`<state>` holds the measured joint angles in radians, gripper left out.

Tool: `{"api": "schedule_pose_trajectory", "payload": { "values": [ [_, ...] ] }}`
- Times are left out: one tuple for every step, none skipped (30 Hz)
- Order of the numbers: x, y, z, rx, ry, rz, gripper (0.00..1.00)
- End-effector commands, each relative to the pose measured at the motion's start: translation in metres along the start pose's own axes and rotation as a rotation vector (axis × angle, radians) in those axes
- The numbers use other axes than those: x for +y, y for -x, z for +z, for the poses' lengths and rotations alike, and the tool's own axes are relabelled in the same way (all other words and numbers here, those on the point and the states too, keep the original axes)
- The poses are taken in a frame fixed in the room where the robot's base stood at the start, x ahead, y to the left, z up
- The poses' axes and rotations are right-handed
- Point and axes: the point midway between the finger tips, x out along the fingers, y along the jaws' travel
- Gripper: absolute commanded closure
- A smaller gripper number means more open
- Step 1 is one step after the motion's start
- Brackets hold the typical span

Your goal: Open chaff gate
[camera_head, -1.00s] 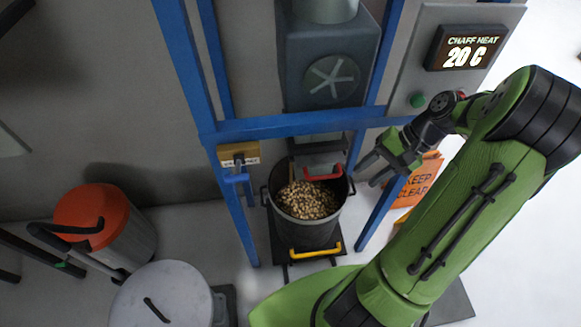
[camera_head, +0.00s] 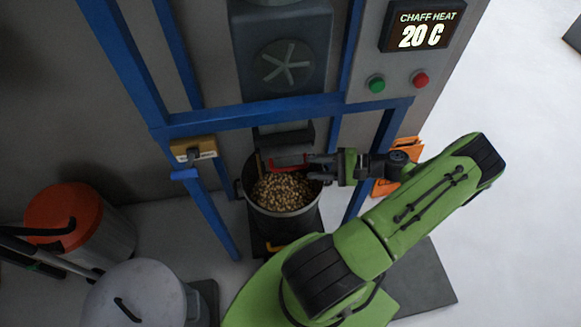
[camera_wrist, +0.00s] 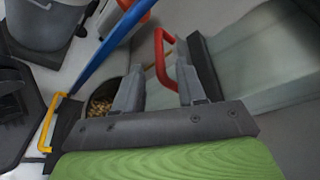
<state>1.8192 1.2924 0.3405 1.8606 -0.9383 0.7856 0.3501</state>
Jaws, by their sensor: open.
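A red handle (camera_head: 289,161) sits on the dark chute mouth above the bucket; I cannot tell whether it belongs to the chaff gate. My gripper (camera_head: 314,166) is open and empty, reaching in from the right, close to the handle. In the wrist view the red handle (camera_wrist: 160,52) lies just ahead of the gap between the fingers of my gripper (camera_wrist: 158,80). Contact cannot be made out. A yellow box (camera_head: 194,149) with a label too small to read and a blue lever (camera_head: 185,174) is on the frame's left post.
A dark bucket (camera_head: 243,198) full of beans stands beneath the chute. The blue frame (camera_head: 270,112) surrounds it. A panel display (camera_head: 424,32) reads CHAFF HEAT 20 C. An orange bin (camera_head: 64,208) and a grey lidded bin (camera_head: 140,292) stand left. Open floor lies right.

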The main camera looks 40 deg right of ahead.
Motion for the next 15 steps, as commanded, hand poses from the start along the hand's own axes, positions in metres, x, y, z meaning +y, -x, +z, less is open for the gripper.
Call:
{"api": "schedule_pose_trajectory", "payload": {
  "values": [
    [0.001, -0.014, 0.0, -0.006, -0.001, 0.001, 0.6],
    [0.001, -0.022, 0.0, -0.005, -0.001, 0.002, 0.6],
    [0.001, -0.031, 0.0, -0.006, -0.001, 0.001, 0.6],
    [0.001, -0.038, 0.0, -0.004, -0.001, 0.001, 0.6],
    [0.001, -0.044, 0.0, -0.005, -0.001, 0.002, 0.6],
    [0.001, -0.052, 0.0, -0.004, -0.001, 0.002, 0.6],
    [0.001, -0.057, 0.0, -0.003, 0.0, 0.001, 0.6],
    [0.001, -0.061, 0.0, -0.003, 0.0, 0.001, 0.6],
    [0.001, -0.066, 0.0, -0.001, 0.0, 0.001, 0.6],
    [0.001, -0.068, 0.0, -0.001, 0.0, 0.001, 0.6],
    [0.001, -0.07, 0.0, -0.001, 0.0, 0.001, 0.6],
    [0.001, -0.072, 0.0, 0.0, 0.0, 0.001, 0.6],
    [0.001, -0.073, 0.0, 0.0, 0.0, 0.001, 0.6],
    [0.0, -0.073, 0.0, 0.001, 0.0, 0.001, 0.6],
    [0.0, -0.073, 0.0, 0.001, 0.0, 0.001, 0.6]
  ]
}}
